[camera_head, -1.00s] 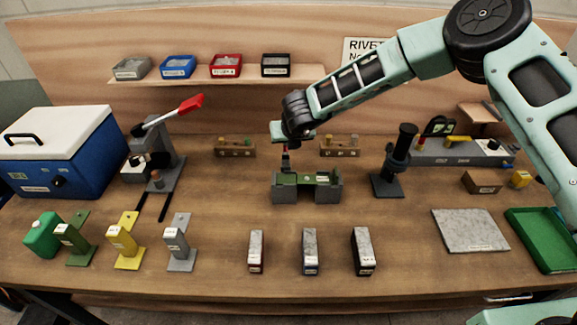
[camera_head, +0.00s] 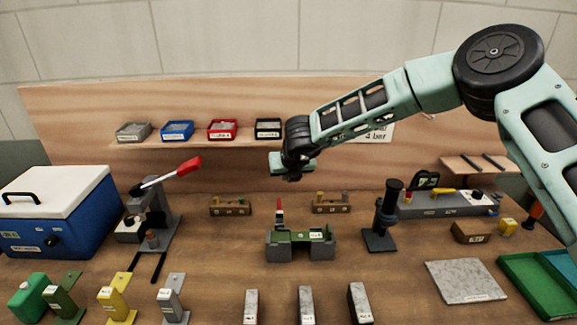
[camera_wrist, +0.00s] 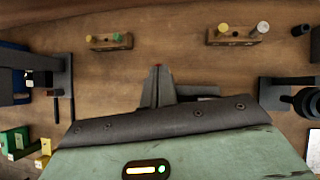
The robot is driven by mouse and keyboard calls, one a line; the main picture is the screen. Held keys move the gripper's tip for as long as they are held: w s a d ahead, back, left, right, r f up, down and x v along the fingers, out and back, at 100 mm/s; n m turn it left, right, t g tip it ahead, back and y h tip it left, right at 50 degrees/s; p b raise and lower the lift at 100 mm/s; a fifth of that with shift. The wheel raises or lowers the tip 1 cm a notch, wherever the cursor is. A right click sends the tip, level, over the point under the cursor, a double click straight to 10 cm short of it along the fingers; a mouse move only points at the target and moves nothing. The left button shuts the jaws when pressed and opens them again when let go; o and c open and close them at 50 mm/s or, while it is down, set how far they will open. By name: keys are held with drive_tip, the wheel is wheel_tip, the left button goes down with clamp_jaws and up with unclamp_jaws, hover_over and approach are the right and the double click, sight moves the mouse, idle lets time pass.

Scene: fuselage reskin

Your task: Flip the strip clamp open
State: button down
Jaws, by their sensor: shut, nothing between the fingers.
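The strip clamp (camera_head: 279,213) is a dark upright lever with a red tip, at the left rear of a fixture (camera_head: 317,252) with grey end blocks and a green strip across it. The lever stands upright. My gripper (camera_head: 293,178) is shut and empty, in the air above the clamp and apart from it in the head view. In the wrist view my gripper's dark fingers (camera_wrist: 165,72) are together, and a small red spot shows at their tips. The fixture is mostly hidden there behind my gripper's body.
Two small racks (camera_head: 230,206) (camera_head: 331,204) stand behind the fixture. A red-handled lever press (camera_head: 153,210) is left, a black post stand (camera_head: 383,220) right. Several labelled blocks (camera_head: 306,303) line the front. A shelf of bins (camera_head: 222,131) is on the back wall.

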drive_tip(key=shift+w+d+r, duration=0.15)
drive_tip(key=shift+r, duration=0.8)
drive_tip(key=shift+w+d+r, duration=0.1)
drive_tip(key=shift+r, duration=0.8)
drive_tip(key=s+a+r+n+t+y+b, duration=0.1)
drive_tip(key=s+a+r+n+y+b, duration=0.25)
drive_tip(key=s+a+n, duration=0.6)
drive_tip(key=s+n+g+y+b, duration=0.2)
drive_tip(key=s+n+g, duration=0.1)
drive_tip(key=s+n, duration=1.25)
drive_tip(key=s+d+f+n+g+h+b, duration=0.1)
drive_tip(key=s+d+f+n+g+h, duration=0.1)
drive_tip(key=s+d+n, duration=0.6)
drive_tip(key=s+d+f+n+g+h+b, duration=0.1)
drive_tip(key=s+d+f+n+g+h, duration=0.2)
drive_tip(key=s+d+n, duration=0.6)
drive_tip(key=s+d+f+h, duration=0.1)
drive_tip(key=s+d, duration=0.1)
drive_tip(key=s, duration=0.2)
drive_tip(key=shift+b, duration=0.3)
